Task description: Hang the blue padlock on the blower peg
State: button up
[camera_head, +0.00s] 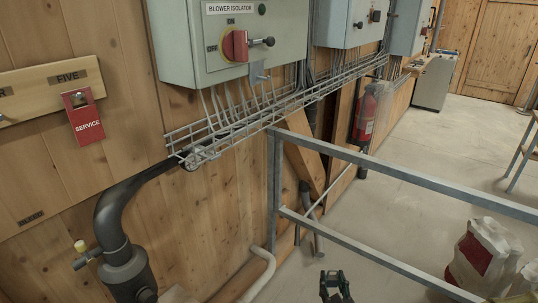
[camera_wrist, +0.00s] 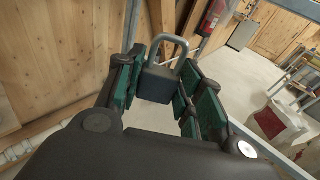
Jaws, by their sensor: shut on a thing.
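My gripper (camera_head: 336,288) shows at the bottom edge of the head view, low in front of the railing. In the wrist view my gripper (camera_wrist: 158,98) is shut on a padlock (camera_wrist: 156,86). The padlock has a dark, slate-coloured body and a grey shackle (camera_wrist: 170,42) pointing up and away from the palm. Its blue colour is not clear in this light. A wooden board (camera_head: 30,88) on the left wall has a plate reading FIVE and a red SERVICE tag (camera_head: 84,118) hanging below it. I cannot make out a bare blower peg.
The grey blower isolator box (camera_head: 235,40) with a red handle (camera_head: 235,46) is on the wall. A wire cable tray (camera_head: 215,140) runs below it. A metal railing (camera_head: 400,178) crosses the foreground.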

jog(key=w+a+r+n+y+b, duration=0.1)
jog(key=w+a+r+n+y, duration=0.15)
jog(key=w+r, duration=0.75)
jog(key=w+a+r+n+y+b, duration=0.1)
jog(key=w+a+r+y, duration=0.2)
jog(key=w+r, duration=0.7)
jog(key=s+a+r+n+g+y, duration=0.1)
jog(key=a+r+y, duration=0.1)
jog(key=r, duration=0.9)
jog(key=s+a+r+n+g+y+b, duration=0.1)
jog(key=a+r+n+g, duration=0.1)
jog(key=r, duration=0.8)
jog(key=s+a+r+n+g+y, duration=0.1)
jog(key=a+r+y, duration=0.15)
jog(key=r, duration=0.85)
jog(key=s+a+b+x, duration=0.1)
jog(key=b+x, duration=0.1)
jog(key=x, duration=0.7)
jog(key=shift+s+a+h, duration=0.25)
jog(key=shift+s+h, duration=0.05)
jog(key=shift+h, duration=0.1)
jog(key=shift+f, duration=0.15)
jog(key=o, duration=1.1)
jog(key=shift+a, duration=0.1)
